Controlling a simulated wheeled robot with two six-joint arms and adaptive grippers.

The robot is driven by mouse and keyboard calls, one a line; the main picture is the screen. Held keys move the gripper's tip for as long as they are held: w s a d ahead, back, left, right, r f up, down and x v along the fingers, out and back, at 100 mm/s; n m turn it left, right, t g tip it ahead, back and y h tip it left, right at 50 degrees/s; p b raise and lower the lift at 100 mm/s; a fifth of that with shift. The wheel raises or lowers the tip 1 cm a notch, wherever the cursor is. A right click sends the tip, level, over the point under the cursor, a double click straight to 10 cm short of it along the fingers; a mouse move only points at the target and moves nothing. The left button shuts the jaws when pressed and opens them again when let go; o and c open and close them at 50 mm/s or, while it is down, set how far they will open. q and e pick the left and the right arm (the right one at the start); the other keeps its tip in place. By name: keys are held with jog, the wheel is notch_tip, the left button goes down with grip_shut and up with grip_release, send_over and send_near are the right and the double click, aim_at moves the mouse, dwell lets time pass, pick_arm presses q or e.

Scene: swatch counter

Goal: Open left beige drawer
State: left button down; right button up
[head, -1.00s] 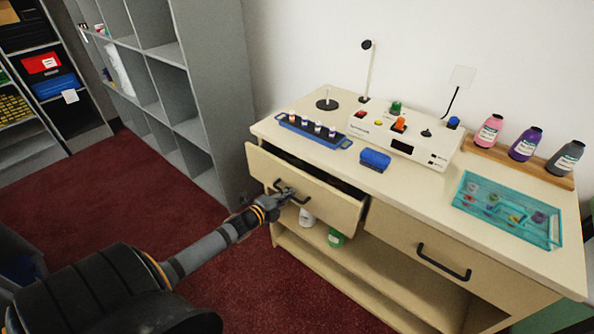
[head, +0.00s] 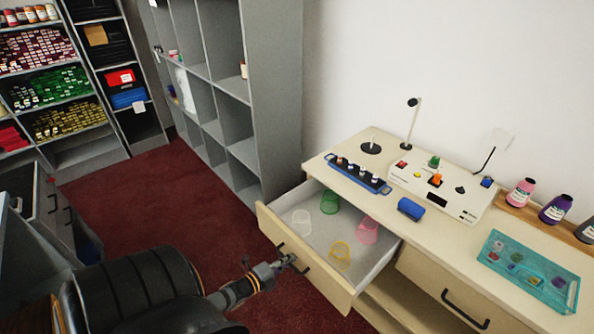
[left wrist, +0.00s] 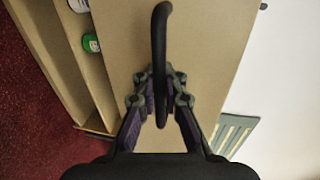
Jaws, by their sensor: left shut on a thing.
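The left beige drawer (head: 305,260) stands well pulled out of the counter in the head view. In the left wrist view the fingers (left wrist: 160,95) close around the black bar handle (left wrist: 160,45) against the beige front. My right gripper is not in view.
The right drawer (head: 440,287) is shut. Grey shelves (head: 262,120) stand behind the drawer. Red carpet (head: 150,200) is clear at left.

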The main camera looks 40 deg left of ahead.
pick_arm(q)
jog(key=shift+f+p+v, duration=0.15)
jog(key=shift+v, duration=0.6)
jog(key=shift+f+p+v, duration=0.15)
jog(key=shift+v, duration=0.55)
jog(key=c, duration=1.7)
grip_release()
jog(key=shift+s+d+r, duration=0.1)
jog(key=shift+s+d, duration=0.05)
jog(key=shift+d, duration=0.1)
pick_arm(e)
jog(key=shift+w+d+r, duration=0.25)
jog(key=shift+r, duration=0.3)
pick_arm(q)
jog(key=v, duration=1.2)
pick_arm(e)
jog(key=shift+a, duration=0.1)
